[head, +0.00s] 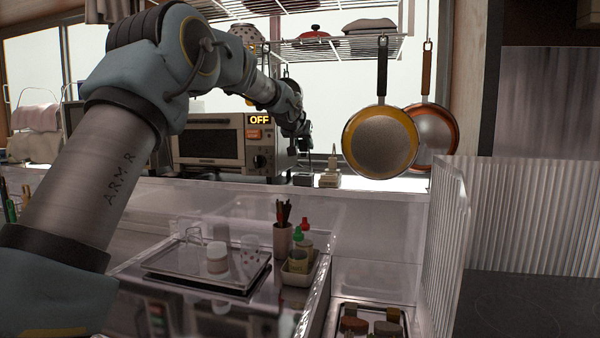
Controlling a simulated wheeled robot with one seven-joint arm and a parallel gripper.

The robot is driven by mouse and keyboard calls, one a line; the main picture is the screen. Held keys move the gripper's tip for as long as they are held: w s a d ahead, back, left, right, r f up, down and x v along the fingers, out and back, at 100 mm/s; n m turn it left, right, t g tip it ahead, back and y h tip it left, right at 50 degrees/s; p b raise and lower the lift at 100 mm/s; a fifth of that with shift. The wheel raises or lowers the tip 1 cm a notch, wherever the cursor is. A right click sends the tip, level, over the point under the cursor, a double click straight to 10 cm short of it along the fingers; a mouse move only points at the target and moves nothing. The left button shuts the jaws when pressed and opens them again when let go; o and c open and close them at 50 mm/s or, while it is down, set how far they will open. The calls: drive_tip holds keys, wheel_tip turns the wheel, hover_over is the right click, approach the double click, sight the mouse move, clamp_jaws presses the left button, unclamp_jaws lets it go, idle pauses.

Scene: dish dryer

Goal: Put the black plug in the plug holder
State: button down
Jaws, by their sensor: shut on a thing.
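My gripper (306,131) is at the end of my arm, in front of the right side of the toaster oven. It is small and dark in this view. It is shut on a small dark thing, which looks like the black plug; its shape is hard to make out against the fingers. Below it, on the ledge, stand a small dark block (303,179) and a pale block (329,179) with a light upright piece (333,161) on it. These look like the plug holder, but I cannot tell its openings. The gripper shows above these blocks, apart from them.
The toaster oven (215,146) with an OFF display stands left of the blocks. Two pans (381,142) (430,138) hang to the right. A wire shelf (345,46) is above. A tray (180,266) and bottles (301,245) stand on the lower counter.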

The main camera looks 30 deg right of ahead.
drive_tip(key=shift+f, duration=3.05)
drive_tip(key=shift+f, duration=0.1)
drive_tip(key=shift+f, duration=0.15)
drive_tip(key=c, duration=0.6)
unclamp_jaws()
